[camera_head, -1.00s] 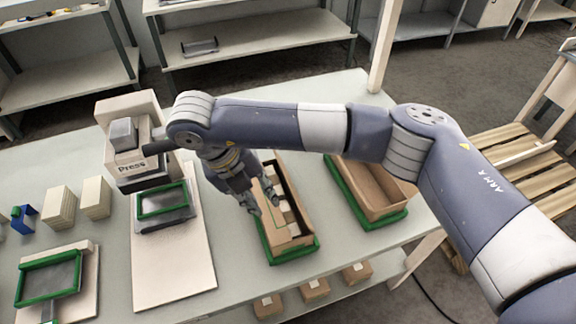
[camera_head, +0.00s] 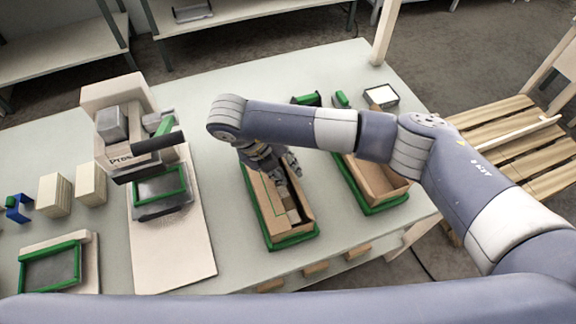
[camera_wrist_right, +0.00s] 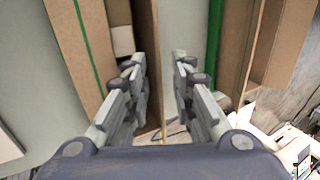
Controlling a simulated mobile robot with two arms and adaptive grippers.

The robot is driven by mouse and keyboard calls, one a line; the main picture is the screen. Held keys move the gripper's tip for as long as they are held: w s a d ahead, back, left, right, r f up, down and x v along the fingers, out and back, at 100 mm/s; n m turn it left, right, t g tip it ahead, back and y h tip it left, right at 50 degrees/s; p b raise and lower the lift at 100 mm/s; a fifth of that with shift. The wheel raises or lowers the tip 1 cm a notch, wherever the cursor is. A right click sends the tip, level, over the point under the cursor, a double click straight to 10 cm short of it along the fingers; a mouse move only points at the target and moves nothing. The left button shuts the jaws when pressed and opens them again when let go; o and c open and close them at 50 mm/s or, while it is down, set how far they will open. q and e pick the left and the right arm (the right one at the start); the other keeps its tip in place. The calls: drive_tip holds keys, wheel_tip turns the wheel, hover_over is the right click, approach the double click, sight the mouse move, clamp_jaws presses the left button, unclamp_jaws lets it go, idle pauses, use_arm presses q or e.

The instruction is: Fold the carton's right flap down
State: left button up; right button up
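The brown carton (camera_head: 291,241) sits in a green frame on the table in the head view. Its left flap (camera_head: 262,197), with a green line, lies over the left part of the opening. Pale items show inside. My right gripper (camera_head: 288,168) is above the carton's far right part, fingers pointing down. In the right wrist view its fingers (camera_wrist_right: 160,70) are apart, and the upright right flap (camera_wrist_right: 148,35) appears between them, seen nearly edge-on. I cannot tell whether they touch it. My left gripper is out of view.
A second open carton (camera_head: 392,192) in a green frame stands close on the right. A press (camera_head: 130,140) on a pale board stands left. Beige blocks (camera_head: 55,195) are at far left. Bare table lies between the press board and the carton. A wooden pallet (camera_head: 510,150) is at right.

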drive_tip(key=shift+d+f, duration=0.3)
drive_tip(key=shift+f, duration=0.35)
clamp_jaws()
use_arm(q)
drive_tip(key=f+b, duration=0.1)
drive_tip(key=b, duration=0.1)
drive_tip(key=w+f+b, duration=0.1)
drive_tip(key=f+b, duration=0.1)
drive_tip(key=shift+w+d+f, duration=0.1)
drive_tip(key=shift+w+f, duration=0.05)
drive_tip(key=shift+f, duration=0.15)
use_arm(e)
drive_tip(key=h, duration=0.1)
drive_tip(key=a+f+t+h, duration=0.1)
drive_tip(key=h, duration=0.1)
drive_tip(key=a+h, duration=0.1)
drive_tip(key=h, duration=0.1)
drive_tip(key=shift+s+f+t, duration=0.25)
drive_tip(key=shift+s+t, duration=0.05)
